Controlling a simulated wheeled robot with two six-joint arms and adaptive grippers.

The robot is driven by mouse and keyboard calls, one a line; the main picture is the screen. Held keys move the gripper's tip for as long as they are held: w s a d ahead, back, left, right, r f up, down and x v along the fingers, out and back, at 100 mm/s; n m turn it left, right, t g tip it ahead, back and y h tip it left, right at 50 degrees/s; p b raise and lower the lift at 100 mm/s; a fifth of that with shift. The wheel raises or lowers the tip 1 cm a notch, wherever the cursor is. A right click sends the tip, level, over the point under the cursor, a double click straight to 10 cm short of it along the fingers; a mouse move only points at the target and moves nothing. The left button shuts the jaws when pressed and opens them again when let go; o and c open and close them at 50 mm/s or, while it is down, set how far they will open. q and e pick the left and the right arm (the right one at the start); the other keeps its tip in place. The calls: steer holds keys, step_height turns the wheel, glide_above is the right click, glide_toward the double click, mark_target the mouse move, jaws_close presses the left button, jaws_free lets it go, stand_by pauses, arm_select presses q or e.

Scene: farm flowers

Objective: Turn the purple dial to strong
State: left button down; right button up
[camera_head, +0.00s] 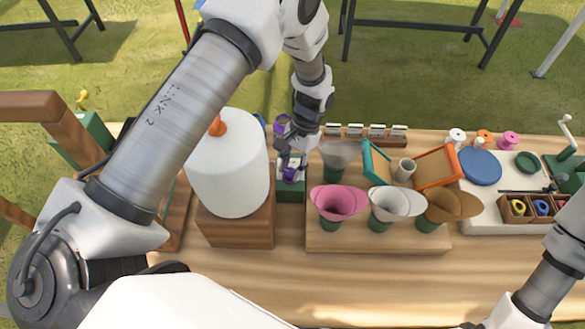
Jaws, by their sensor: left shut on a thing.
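The purple dial (291,173) sits on a small dark green box (291,194) behind the front row of the table, just right of the large white cylinder. My left gripper (291,161) reaches down to it from behind, its fingers shut on the dial. The fingers hide part of the dial, and its setting marks cannot be read. Part of my right arm shows at the lower right, but its gripper is outside the view.
The white cylinder (228,165) with an orange top stands on a wooden block (235,228) close left. Pink (338,200), white (396,203) and brown (452,206) cones stand on a wooden board to the right. The front table strip is clear.

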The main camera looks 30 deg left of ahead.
arm_select(q)
steer(key=c, duration=0.8)
jaws_free()
steer(key=shift+s+f, duration=0.1)
steer(key=shift+f, duration=0.05)
steer(key=v, duration=1.2)
